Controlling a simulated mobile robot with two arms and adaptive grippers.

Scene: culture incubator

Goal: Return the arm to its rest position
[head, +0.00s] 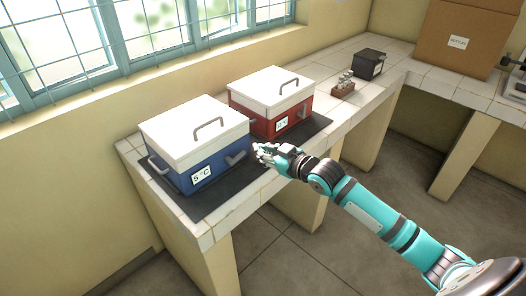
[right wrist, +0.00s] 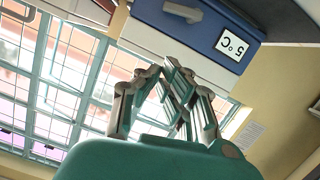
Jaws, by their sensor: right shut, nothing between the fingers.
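My right arm comes in from the lower right of the head view. Its gripper (head: 264,152) is shut and empty, just in front of the right front corner of the blue box. It also shows in the right wrist view (right wrist: 172,68), with its fingers together. The blue box (head: 214,170) has a white lid, a "5 °C" label and a latch; it also shows upside down in the right wrist view (right wrist: 190,25). The red box (head: 288,122) with a white lid stands behind it to the right. Both lids are down. My left gripper is not in view.
Both boxes stand on a dark mat (head: 204,205) on a white tiled counter (head: 345,115). Further along are a small rack with vials (head: 343,88), a black box (head: 369,65) and a large cardboard box (head: 458,40). The floor (head: 385,200) in front is clear.

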